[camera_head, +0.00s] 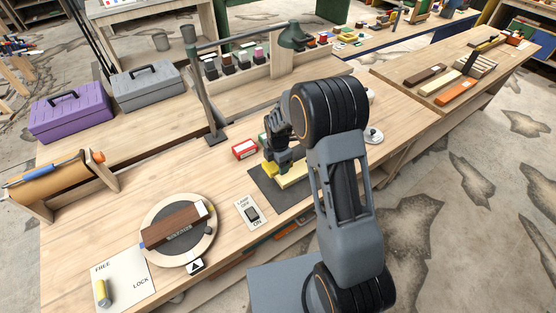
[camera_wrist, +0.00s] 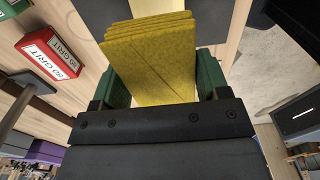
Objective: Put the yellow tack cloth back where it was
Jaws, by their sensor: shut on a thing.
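The yellow tack cloth (camera_wrist: 150,60) is a folded, layered piece between the green finger pads of my gripper (camera_wrist: 155,85) in the wrist view. In the head view the cloth (camera_head: 269,168) shows as a small yellow patch beside my dark gripper (camera_head: 277,166), low over the back part of a dark grey mat (camera_head: 263,188). My gripper is shut on the cloth. My arm hides part of the mat's right side. I cannot tell whether the cloth touches anything beneath it.
A pale yellow block (camera_head: 294,176) lies on the mat. A red-and-white 80 grit box (camera_head: 245,149) stands just behind and left. A lamp switch plate (camera_head: 251,213) and a round turntable with a brown block (camera_head: 176,230) are to the left. Bare bench lies between.

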